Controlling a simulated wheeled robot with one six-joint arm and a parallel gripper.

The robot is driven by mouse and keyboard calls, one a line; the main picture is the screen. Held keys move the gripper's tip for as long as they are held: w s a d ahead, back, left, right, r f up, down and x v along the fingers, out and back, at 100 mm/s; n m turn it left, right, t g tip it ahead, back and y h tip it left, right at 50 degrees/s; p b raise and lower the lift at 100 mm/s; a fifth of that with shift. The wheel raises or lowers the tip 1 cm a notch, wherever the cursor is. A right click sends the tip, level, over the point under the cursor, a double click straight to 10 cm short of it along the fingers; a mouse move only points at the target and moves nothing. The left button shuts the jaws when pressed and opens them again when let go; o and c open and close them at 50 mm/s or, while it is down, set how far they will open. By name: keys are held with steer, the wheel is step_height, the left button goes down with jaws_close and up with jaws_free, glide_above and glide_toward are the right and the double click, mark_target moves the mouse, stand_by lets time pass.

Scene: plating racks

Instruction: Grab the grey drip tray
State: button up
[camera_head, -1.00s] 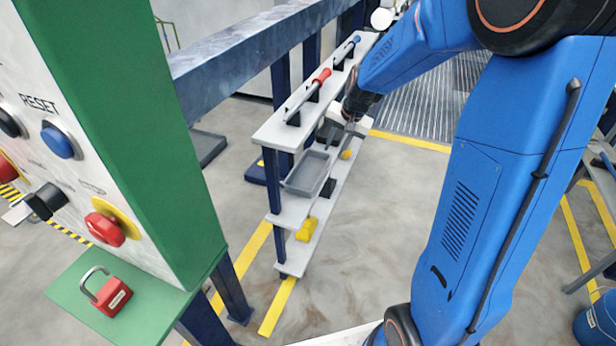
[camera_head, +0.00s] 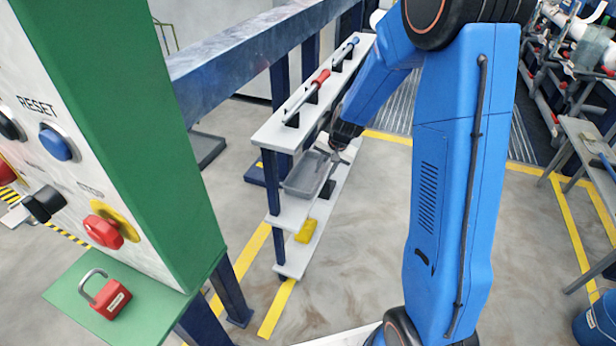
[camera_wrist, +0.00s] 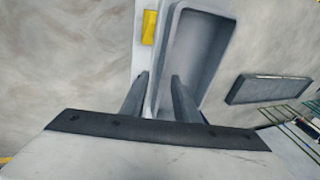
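The grey drip tray (camera_head: 301,178) is a shallow rectangular tray on the middle shelf of the white rack. In the wrist view the tray (camera_wrist: 205,45) extends away from my gripper. My gripper (camera_wrist: 159,76) is open, with one finger on each side of the tray's near left wall. The right finger is over the inside of the tray, the left one outside it. A gap shows between the fingers, and I cannot tell if either touches the wall. In the head view my gripper (camera_head: 336,150) is at the tray's far right end.
The rack's top shelf (camera_head: 268,132) carries a red-handled tool (camera_head: 308,97) and a blue-handled tool (camera_head: 345,52). A yellow object (camera_head: 306,231) lies on the low shelf. A green-sided control box (camera_head: 140,130) stands at left.

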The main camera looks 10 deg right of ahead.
mark_target(321, 177)
steer(key=shift+x, duration=1.6)
jaws_close()
steer(key=shift+r, duration=0.1)
